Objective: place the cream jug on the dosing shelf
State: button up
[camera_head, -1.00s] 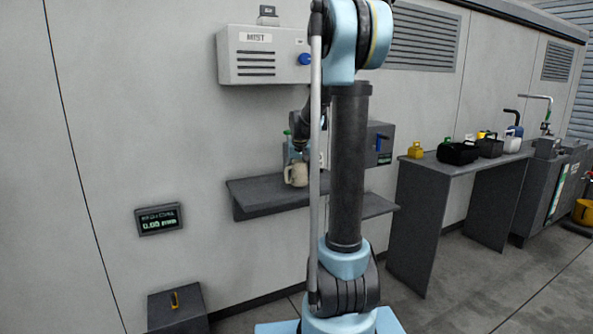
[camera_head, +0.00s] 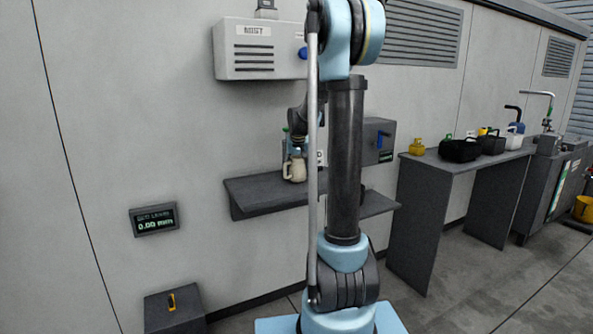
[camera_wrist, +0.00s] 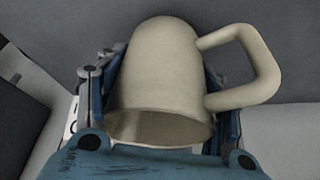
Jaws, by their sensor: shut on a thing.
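The cream jug (camera_head: 294,169) is a cream-coloured vessel with a handle. In the head view it stands about upright at the dark grey dosing shelf (camera_head: 262,198), near the wall. I cannot tell whether its base touches the shelf. My gripper (camera_head: 297,151) comes down from above on it, partly hidden by my arm. In the wrist view the jug (camera_wrist: 160,75) fills the middle, its open rim towards my palm and its handle to the right. My gripper's fingers (camera_wrist: 162,72) close on both sides of its body.
A grey mist box (camera_head: 255,62) hangs on the wall above the shelf. A grey unit with a blue lever (camera_head: 380,138) stands behind my arm. The shelf's left part is clear.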

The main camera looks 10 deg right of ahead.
jog(key=shift+s+f, duration=0.15)
jog(key=shift+f, duration=0.3)
jog(key=o, duration=1.1)
jog(key=shift+r, duration=0.1)
jog(key=shift+w+d+r, duration=0.1)
jog(key=shift+w+r, duration=0.2)
jog(key=shift+r, duration=0.2)
jog(key=v, duration=1.1)
jog(key=shift+s+r, duration=0.2)
jog(key=shift+s, duration=0.1)
jog(key=s+f+g, duration=0.1)
jog(key=s+f, duration=0.2)
jog(key=s, duration=0.8)
jog(key=s+f, duration=0.4)
jog(key=s, duration=0.7)
jog(key=shift+n+g, duration=0.6)
jog(key=shift+n, duration=0.1)
jog(key=s+f, duration=0.4)
jog(key=s, duration=0.2)
jog(key=s+f, duration=0.5)
jog(key=s, duration=0.1)
jog(key=s+f, duration=0.4)
jog(key=s, duration=0.2)
jog(key=shift+f, duration=0.35)
